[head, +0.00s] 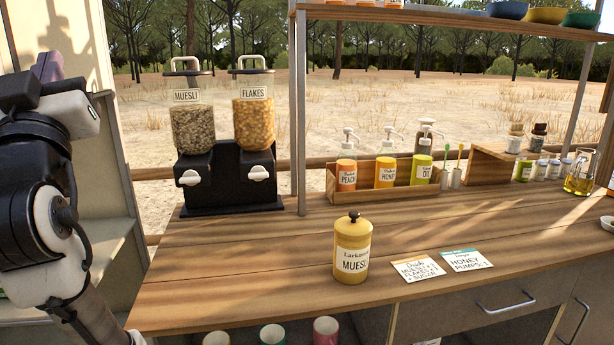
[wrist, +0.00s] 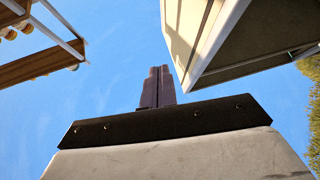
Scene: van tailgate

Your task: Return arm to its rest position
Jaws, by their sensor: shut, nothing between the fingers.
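My gripper (wrist: 158,88) shows in the wrist view with its two dark fingers together, pointing up at blue sky. Nothing is between the fingers. In the head view my arm is folded at the left edge, left of the counter and apart from it.
The wooden counter (head: 240,270) holds a muesli and flakes dispenser (head: 228,180), a yellow muesli jar (head: 352,250), two cards (head: 418,268) and a crate of pump bottles (head: 350,195). A shelf (head: 450,20) hangs above. Cups (head: 272,335) stand below. The counter's front left is clear.

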